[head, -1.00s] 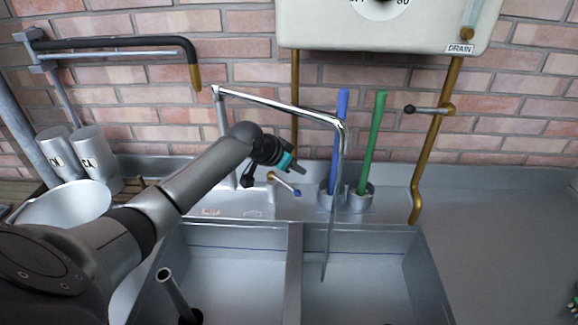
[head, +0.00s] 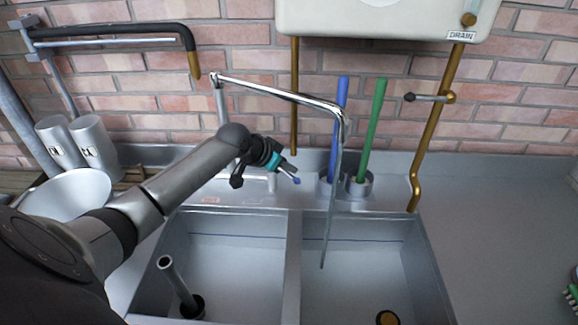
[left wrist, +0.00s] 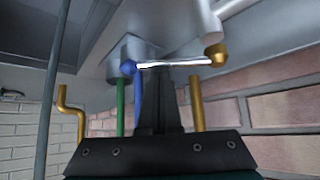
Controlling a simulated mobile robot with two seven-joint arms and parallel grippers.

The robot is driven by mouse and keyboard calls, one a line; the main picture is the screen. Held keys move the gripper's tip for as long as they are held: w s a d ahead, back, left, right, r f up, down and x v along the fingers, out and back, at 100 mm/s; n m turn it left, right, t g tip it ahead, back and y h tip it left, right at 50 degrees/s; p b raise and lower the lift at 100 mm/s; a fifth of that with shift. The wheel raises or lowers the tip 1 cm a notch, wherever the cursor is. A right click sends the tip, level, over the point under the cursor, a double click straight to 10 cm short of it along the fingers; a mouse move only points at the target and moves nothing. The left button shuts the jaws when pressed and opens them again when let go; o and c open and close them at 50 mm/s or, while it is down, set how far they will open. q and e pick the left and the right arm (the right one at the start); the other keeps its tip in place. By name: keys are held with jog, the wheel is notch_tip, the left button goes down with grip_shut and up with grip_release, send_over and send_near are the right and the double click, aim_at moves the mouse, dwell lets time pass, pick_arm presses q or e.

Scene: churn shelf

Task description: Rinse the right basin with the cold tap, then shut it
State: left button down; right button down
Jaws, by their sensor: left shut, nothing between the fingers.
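The cold tap's lever has a blue knob (head: 296,180), right at my left gripper's fingertips in the head view. My left gripper (head: 290,170) is shut and empty. In the left wrist view its fingers (left wrist: 160,100) stand just below the lever (left wrist: 175,64), which runs from the blue knob to a brass pivot; I cannot tell whether they touch. The chrome swivel spout (head: 285,95) reaches over the right basin (head: 375,255). A thin grey stream (head: 331,215) hangs from its end into that basin. My right gripper is not in view.
The left basin (head: 235,265) holds an upright grey pipe (head: 177,285). A blue stick (head: 338,120) and a green stick (head: 374,125) stand in holders behind the right basin. A brass drain pipe (head: 431,135) is at right. The right counter (head: 500,220) is mostly clear.

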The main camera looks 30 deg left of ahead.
pick_arm(q)
jog(key=shift+s+a+m+h+b, duration=0.15)
jog(key=shift+s+m+h+b, duration=0.15)
jog(key=shift+s+m+h, duration=0.4)
jog(key=shift+s+a+m+g+h+b, duration=0.6)
jog(key=shift+s+m+h+b, duration=0.2)
jog(key=shift+m, duration=0.45)
jog(key=shift+s+a+m+g+h+b, duration=0.6)
jog(key=shift+m+b, duration=0.25)
jog(key=shift+m, duration=0.4)
jog(key=shift+s+a, duration=0.1)
jog(key=shift+s, duration=0.1)
